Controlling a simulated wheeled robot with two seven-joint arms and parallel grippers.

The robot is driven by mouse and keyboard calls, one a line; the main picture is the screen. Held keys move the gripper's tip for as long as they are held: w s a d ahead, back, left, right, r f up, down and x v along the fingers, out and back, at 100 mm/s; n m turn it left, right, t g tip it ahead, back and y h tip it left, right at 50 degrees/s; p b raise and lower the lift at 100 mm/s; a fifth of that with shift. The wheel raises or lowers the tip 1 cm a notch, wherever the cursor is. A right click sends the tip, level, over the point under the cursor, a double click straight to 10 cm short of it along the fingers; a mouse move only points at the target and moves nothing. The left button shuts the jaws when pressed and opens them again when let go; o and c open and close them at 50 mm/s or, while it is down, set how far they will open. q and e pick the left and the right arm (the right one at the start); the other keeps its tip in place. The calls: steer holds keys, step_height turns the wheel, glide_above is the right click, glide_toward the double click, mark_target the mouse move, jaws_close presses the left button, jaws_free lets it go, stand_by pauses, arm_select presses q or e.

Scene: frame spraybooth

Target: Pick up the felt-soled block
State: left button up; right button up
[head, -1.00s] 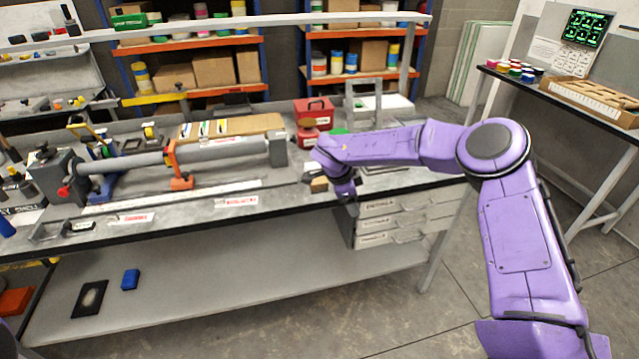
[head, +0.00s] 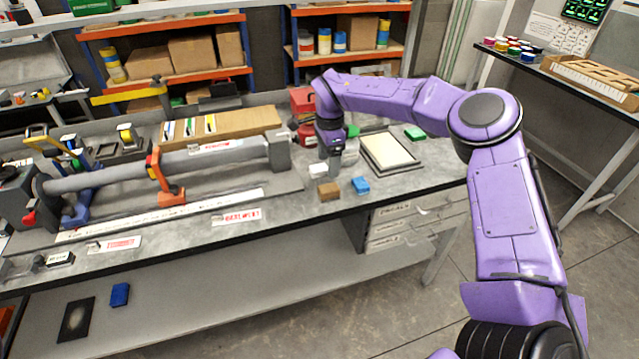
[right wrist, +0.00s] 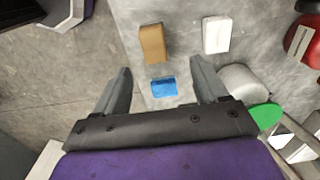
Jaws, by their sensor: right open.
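Three small blocks lie on the bench near its front edge: a brown block (head: 328,191), a blue block (head: 361,185) and a white block (head: 318,170). No felt sole is visible, so I cannot tell which is felt-soled. My right gripper (head: 329,160) is above the bench, just behind the blocks. In the right wrist view its fingers (right wrist: 161,68) are spread apart and empty. There the blue block (right wrist: 163,87) shows between the fingers, with the brown block (right wrist: 152,43) and white block (right wrist: 216,34) beyond. My left gripper is out of view.
A framed light panel (head: 390,151) lies right of the blocks, with a green block (head: 414,133) behind it. A red toolbox (head: 302,101) stands behind my right gripper. A long grey tube fixture (head: 215,160) fills the left bench. Drawers (head: 390,231) hang below.

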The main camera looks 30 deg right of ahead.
mark_target(329, 188)
steer(key=f, duration=0.2)
steer(key=s+f+p, duration=0.1)
steer(key=f, duration=0.1)
steer(key=shift+f, duration=0.3)
steer(key=f+p, duration=0.3)
steer(key=f, duration=0.1)
steer(key=shift+a+f, duration=0.2)
steer(key=shift+f, duration=0.45)
steer(key=c, duration=1.1)
